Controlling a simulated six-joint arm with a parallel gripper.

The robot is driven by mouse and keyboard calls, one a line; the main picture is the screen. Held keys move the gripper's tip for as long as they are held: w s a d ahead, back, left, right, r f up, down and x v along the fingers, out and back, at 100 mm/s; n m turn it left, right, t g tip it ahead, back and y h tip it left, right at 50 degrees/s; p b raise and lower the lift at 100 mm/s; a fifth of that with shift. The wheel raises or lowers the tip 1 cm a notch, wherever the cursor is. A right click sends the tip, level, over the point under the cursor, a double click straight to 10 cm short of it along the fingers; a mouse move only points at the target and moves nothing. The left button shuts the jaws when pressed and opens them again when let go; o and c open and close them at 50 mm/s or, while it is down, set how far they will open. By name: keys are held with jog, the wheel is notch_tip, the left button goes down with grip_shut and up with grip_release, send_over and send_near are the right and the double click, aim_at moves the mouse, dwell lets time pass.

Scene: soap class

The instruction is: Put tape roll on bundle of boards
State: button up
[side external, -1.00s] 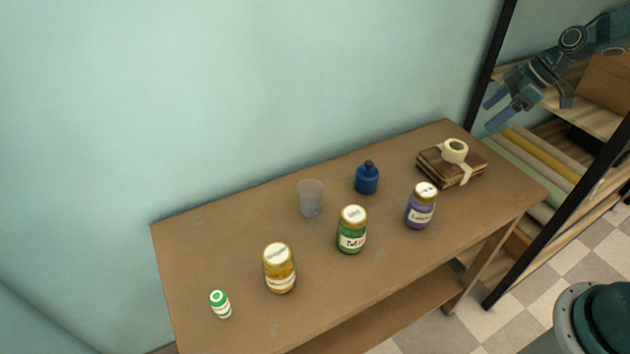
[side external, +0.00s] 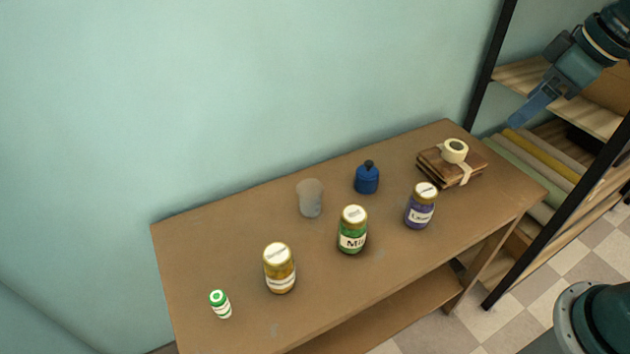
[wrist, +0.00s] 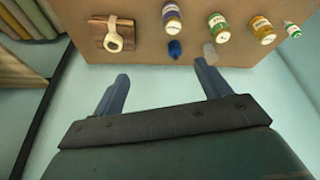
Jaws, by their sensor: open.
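The cream tape roll (side external: 454,151) lies on top of the bundle of boards (side external: 434,168), at the right end of the brown table. The bundle is brown wood with a pale strap around it. In the wrist view the tape roll (wrist: 115,42) lies on the bundle (wrist: 98,30) at the upper left. My gripper (side external: 524,116) is raised to the right of the table, apart from the tape roll and boards. In the wrist view my gripper (wrist: 161,70) shows two spread fingers with nothing between them.
On the table (side external: 240,238) stand a purple-labelled jar (side external: 420,207), a green jar (side external: 352,230), a yellow jar (side external: 279,269), a small green-capped bottle (side external: 220,304), a blue bottle (side external: 367,178) and a clear cup (side external: 310,198). A black-framed shelf (side external: 540,225) stands right of the table.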

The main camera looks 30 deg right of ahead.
jog(key=s+a+m+t, duration=0.1)
jog(key=s+a+m, duration=0.1)
jog(key=s, duration=0.9)
jog(key=shift+s+a+r+m+h, duration=0.15)
jog(key=shift+s+a+m+h, duration=0.2)
jog(key=shift+m, duration=0.45)
